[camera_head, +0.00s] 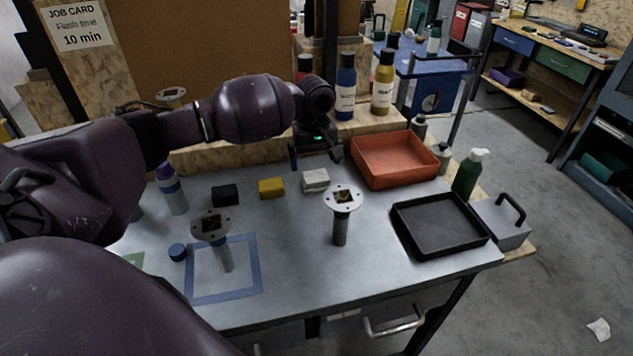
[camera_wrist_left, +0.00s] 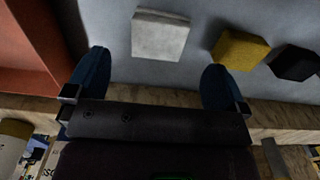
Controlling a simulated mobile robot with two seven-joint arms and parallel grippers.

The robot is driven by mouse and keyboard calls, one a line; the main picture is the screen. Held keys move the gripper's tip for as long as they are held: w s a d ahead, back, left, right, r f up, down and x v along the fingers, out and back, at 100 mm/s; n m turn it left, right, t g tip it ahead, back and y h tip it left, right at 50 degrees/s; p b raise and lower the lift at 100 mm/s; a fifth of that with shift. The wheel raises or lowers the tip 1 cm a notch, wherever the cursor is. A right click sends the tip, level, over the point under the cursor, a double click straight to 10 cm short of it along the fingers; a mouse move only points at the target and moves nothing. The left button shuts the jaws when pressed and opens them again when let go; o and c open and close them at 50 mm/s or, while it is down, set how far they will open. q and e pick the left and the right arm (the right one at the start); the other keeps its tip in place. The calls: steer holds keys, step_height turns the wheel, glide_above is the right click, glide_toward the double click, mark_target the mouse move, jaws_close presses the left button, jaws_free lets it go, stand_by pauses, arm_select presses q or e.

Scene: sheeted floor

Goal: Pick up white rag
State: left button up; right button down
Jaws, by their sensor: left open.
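The white rag (camera_head: 316,180) is a small pale folded block on the grey table, to the right of a yellow one and just left of the orange tray. My left gripper (camera_head: 316,160) is above and around its far side, pointing down. In the left wrist view the rag (camera_wrist_left: 160,36) lies ahead of and between the two blue fingertips of my left gripper (camera_wrist_left: 155,75), which are wide apart with nothing between them. The rag does not touch either finger there. My right gripper is not in view.
A yellow block (camera_head: 271,188) and a black block (camera_head: 225,195) lie in a row to the left. An orange tray (camera_head: 394,184) is close on the right, with a black tray (camera_head: 440,249) in front of it. A flanged post (camera_head: 340,230) stands nearby. Bottles (camera_head: 346,88) stand behind.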

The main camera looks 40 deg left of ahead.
mark_target(315, 176)
arm_select(q)
steer(key=shift+f, duration=0.6)
step_height(315, 176, down, 4)
steer(key=shift+f+b, duration=0.1)
steer(key=shift+b, duration=0.55)
steer(key=shift+f, duration=0.3)
steer(key=shift+c, duration=0.2)
steer(key=c, duration=0.9)
steer(key=shift+c, duration=0.2)
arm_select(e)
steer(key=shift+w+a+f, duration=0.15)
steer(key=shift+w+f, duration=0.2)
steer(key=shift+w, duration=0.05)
